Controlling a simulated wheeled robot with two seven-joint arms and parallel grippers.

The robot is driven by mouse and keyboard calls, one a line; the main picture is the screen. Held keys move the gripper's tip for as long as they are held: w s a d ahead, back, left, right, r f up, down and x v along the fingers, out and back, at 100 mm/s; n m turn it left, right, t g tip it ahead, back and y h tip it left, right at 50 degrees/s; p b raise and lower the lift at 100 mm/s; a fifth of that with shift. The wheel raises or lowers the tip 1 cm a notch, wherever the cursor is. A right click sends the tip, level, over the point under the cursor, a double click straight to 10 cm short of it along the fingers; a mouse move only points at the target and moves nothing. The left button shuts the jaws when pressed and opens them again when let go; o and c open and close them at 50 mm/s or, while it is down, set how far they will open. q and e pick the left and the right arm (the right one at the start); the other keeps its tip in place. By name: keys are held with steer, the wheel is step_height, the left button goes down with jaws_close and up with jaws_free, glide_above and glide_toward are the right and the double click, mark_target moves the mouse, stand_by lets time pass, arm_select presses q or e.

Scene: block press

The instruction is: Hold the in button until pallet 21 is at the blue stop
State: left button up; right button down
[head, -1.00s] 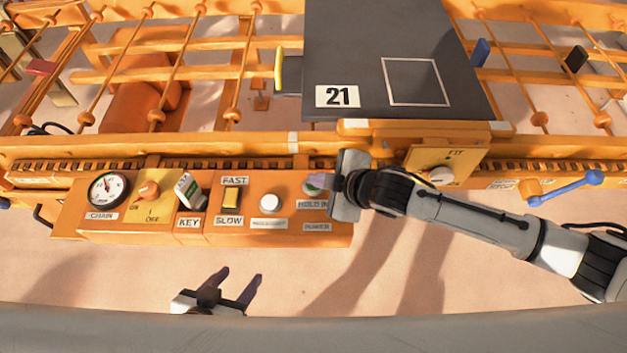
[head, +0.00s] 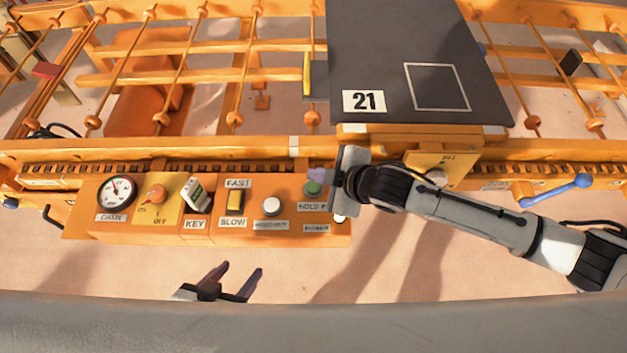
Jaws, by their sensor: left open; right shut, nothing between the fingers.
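Pallet 21 (head: 395,75) is a dark grey plate with a white number label and a pale square outline, on the orange conveyor. The green in button (head: 313,188) sits above the "HOLD IN" label on the orange panel. My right gripper (head: 320,175) is shut and empty, its fingertips just beyond the button in the picture; contact cannot be told. My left gripper (head: 238,280) is open and empty, in front of the panel.
A blue-handled lever (head: 556,191) is at the right. A yellow-faced block (head: 307,75) stands at the pallet's left edge.

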mark_target(317, 190)
steer(key=shift+r+p, duration=1.4)
steer(key=shift+r, duration=0.2)
steer(key=shift+f, duration=0.1)
steer(key=s+a+m+t+y, duration=0.1)
steer(key=s+a+m+y, duration=0.15)
steer(key=s+m, duration=0.5)
steer(key=s+d+f+m+h, duration=0.3)
steer(key=s+d, duration=0.3)
steer(key=d, duration=0.3)
steer(key=s+d+f+m+h, duration=0.3)
steer(key=s+d+f+m, duration=0.2)
steer(key=d, duration=0.4)
steer(key=shift+s+d+f+t, duration=0.25)
steer(key=shift+s+f+t, duration=0.2)
steer(key=shift+s, duration=0.4)
